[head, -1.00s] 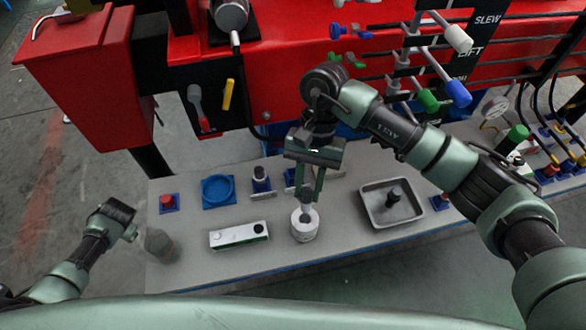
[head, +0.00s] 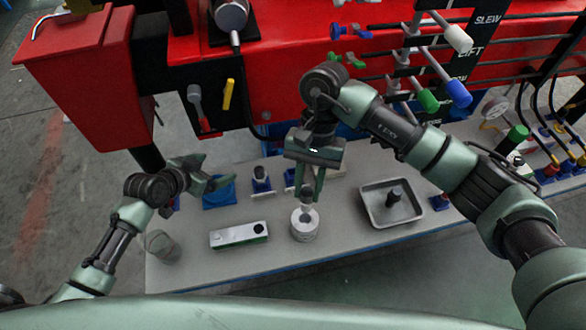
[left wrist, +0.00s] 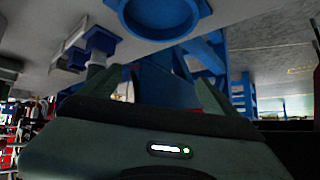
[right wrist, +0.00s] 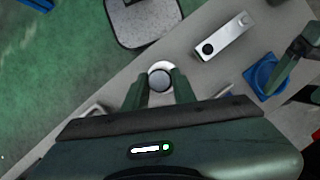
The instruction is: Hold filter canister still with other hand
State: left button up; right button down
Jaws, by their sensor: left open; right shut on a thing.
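The white cylindrical filter canister (head: 304,226) stands upright on the grey bench, and its white rim shows in the right wrist view (right wrist: 153,68). My right gripper (head: 308,193) points down directly above it, shut on a grey round piece (right wrist: 159,80) at the canister's top. I cannot tell whether this piece is seated in the canister or lifted slightly. My left gripper (head: 213,170) is open and empty, up and left of the canister, over the blue round holder (head: 220,196), which it partly hides. The holder's ring also shows in the left wrist view (left wrist: 125,18).
A white box with a black round spot (head: 236,236) lies left of the canister. A grey tray (head: 418,213) with a dark part stands to the right. A translucent cup (head: 160,246) is at the bench's left end. Red crane machinery with levers (head: 430,100) rises behind.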

pick_arm(q)
jog(key=s+d+r+m+h, duration=0.2)
jog(key=s+d+m+h, duration=0.15)
jog(key=d, duration=0.45)
jog(key=m+g+h, duration=0.2)
jog(key=h, duration=0.1)
send_near(294, 228)
jog(key=x, duration=0.2)
jog(key=shift+w+d+f+n+y, duration=0.1)
jog(key=shift+w+f+n+y, duration=0.15)
jog(key=shift+w, duration=0.2)
jog(key=shift+s+d, duration=0.1)
jog(key=shift+d, duration=0.1)
jog(key=shift+x, duration=4.9)
jog(key=shift+s, duration=0.1)
jog(key=c, duration=1.4)
